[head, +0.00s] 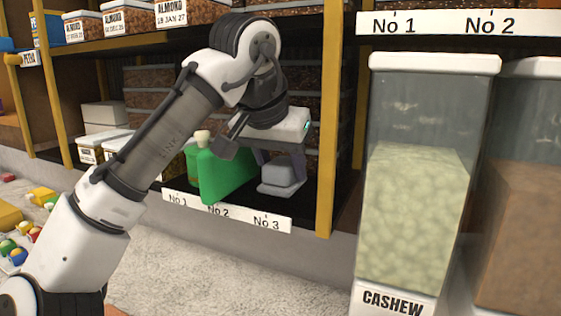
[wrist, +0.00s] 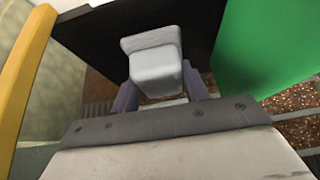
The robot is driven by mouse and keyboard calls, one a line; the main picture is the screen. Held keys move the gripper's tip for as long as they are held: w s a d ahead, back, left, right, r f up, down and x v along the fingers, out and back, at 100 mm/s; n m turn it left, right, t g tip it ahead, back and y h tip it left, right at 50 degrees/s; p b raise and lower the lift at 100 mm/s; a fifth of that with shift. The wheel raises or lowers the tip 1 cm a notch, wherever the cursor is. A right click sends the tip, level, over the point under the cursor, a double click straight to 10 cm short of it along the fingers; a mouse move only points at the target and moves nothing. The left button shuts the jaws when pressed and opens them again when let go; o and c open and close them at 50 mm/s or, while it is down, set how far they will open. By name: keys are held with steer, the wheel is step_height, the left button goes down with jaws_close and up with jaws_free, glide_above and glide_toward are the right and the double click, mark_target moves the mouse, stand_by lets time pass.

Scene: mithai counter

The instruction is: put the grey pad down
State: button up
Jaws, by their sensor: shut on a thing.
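The grey pad (head: 281,183) is a light grey block with a wider, rounded end. It is at the lower shelf, behind the No 3 mark of the label strip. My gripper (head: 283,166) points down and is shut on the pad from above. In the wrist view the pad (wrist: 152,58) sits between the two purple-grey fingers of my gripper (wrist: 160,88), with its wide end beyond them. The black shelf board (wrist: 90,35) shows behind the pad. I cannot tell whether the pad touches the board.
A green container (head: 225,172) with a pale cap stands just left of the pad. A yellow post (head: 328,130) rises to the right. A label strip (head: 228,211) runs along the shelf front. Stacked brown boxes fill the back. A cashew bin (head: 415,200) stands farther right.

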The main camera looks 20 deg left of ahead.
steer(key=shift+s+a+f, duration=0.1)
steer(key=shift+s+f, duration=0.1)
steer(key=shift+f, duration=0.35)
steer(key=shift+f, duration=0.1)
steer(key=o, duration=1)
steer(key=shift+c, duration=0.2)
steer(key=p+v, duration=0.5)
steer(key=v, duration=0.7)
